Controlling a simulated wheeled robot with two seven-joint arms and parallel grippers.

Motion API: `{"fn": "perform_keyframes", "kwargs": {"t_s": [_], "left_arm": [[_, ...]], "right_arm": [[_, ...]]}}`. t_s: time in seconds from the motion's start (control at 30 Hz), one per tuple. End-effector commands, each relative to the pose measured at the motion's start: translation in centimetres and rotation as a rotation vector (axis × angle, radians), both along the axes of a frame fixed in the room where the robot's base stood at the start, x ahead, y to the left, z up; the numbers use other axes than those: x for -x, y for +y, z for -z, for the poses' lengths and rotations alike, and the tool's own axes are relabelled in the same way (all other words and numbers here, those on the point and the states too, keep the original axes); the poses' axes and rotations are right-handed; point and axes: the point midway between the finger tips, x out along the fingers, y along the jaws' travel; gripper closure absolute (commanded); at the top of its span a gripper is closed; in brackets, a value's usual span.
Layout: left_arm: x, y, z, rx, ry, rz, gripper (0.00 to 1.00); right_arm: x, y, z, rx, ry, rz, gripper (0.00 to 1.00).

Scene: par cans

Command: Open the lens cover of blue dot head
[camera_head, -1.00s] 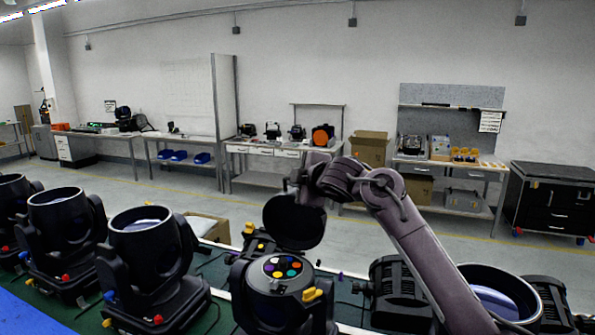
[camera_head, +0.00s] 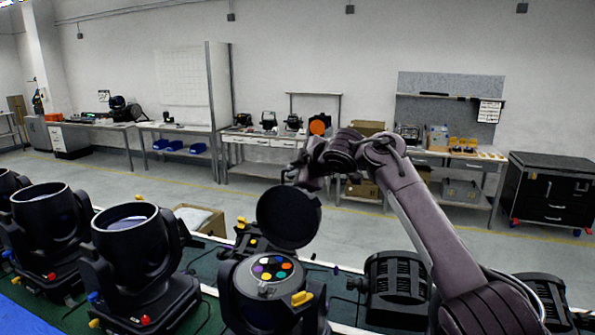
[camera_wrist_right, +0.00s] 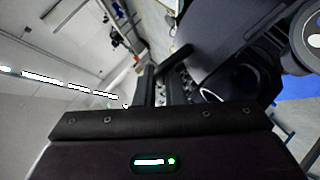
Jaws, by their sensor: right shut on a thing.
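A black moving head (camera_head: 262,300) at the bottom centre of the head view shows a disc of coloured dots (camera_head: 269,267) on its top. Its round black lens cover (camera_head: 288,218) stands tilted up behind the disc, swung open. I cannot make out a separate blue dot marking this head. My right gripper (camera_head: 300,182) is at the cover's upper rim, shut on it; its fingertips are partly hidden. In the right wrist view, the dark gripper body fills the bottom and the contact is unclear. My left gripper is not in view.
Several moving heads with open round tops, such as one (camera_head: 133,245), stand at left on the green table (camera_head: 205,313). Other black fixtures (camera_head: 395,285) stand at right, partly behind my right arm. An open cardboard box (camera_head: 205,217) sits beyond the table. Workbenches line the wall.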

Motion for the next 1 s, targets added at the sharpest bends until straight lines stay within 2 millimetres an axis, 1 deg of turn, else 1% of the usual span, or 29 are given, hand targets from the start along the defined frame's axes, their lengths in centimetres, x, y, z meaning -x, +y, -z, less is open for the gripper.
{"fn": "perform_keyframes", "kwargs": {"t_s": [0.03, 0.07, 0.1, 0.17, 0.4, 0.53, 0.67, 0.8, 1.0], "left_arm": [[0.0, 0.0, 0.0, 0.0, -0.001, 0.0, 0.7], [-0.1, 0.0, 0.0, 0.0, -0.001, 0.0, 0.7], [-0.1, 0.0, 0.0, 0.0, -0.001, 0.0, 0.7], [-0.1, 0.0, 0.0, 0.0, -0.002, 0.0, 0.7], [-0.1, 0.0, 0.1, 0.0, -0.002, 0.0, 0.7], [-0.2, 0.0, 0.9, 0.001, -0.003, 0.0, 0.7], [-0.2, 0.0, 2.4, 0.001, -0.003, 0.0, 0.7], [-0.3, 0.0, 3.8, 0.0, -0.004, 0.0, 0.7], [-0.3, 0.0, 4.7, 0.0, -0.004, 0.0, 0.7]], "right_arm": [[0.3, 0.5, 0.8, 0.008, 0.011, -0.013, 1.0], [0.2, 0.5, 0.8, 0.008, 0.011, -0.013, 1.0], [0.3, 0.5, 0.8, 0.008, 0.011, -0.013, 0.89], [0.3, 0.5, 0.8, 0.008, 0.011, -0.012, 0.82], [0.2, 0.4, 0.6, 0.007, 0.007, -0.011, 0.82], [0.8, -0.1, 0.3, 0.004, 0.004, -0.011, 0.82], [2.1, -1.3, -0.4, 0.004, 0.0, -0.008, 0.82], [3.9, -2.8, -1.7, 0.004, 0.001, -0.005, 0.82], [5.6, -4.1, -3.0, 0.002, 0.004, -0.005, 0.82]]}}
